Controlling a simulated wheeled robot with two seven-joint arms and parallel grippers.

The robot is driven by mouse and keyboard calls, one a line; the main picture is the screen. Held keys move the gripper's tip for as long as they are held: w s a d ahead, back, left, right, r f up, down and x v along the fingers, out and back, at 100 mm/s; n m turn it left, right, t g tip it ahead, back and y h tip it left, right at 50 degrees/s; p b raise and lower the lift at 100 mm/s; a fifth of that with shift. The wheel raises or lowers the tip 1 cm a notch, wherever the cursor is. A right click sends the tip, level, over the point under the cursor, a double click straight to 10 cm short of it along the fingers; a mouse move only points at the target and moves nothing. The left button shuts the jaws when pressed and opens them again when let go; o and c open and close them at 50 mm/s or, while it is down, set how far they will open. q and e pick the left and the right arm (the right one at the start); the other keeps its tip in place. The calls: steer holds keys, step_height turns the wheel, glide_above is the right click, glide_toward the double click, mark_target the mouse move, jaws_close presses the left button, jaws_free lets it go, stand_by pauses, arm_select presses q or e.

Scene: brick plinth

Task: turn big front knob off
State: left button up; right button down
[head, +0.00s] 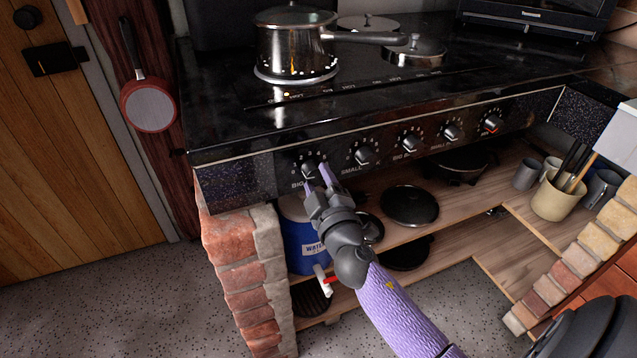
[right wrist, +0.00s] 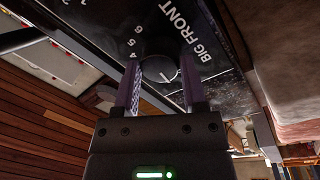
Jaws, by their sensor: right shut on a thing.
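The big front knob (head: 309,169) is the leftmost black knob on the stove's front panel, with numbers around it. In the right wrist view the knob (right wrist: 157,68) sits between the two purple fingers, beside the words "BIG FRONT". My right gripper (head: 317,177) reaches up to it from below and is shut on it. The fingers hide part of the knob's sides, and I cannot tell exactly which number its pointer meets. My left gripper is not in view.
More knobs, such as the small one (head: 363,155), line the panel to the right. A steel pot (head: 292,50) stands on the stove top. Below are a blue water container (head: 303,232), a brick plinth (head: 245,262) and wooden shelves with dark pans (head: 409,205).

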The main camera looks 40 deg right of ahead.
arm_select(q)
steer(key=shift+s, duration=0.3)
arm_select(e)
steer(key=shift+n, duration=0.7)
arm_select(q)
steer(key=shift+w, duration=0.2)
arm_select(e)
steer(key=shift+c, duration=0.7)
jaws_free()
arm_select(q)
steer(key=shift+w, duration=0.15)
arm_select(e)
steer(key=shift+s, duration=0.1)
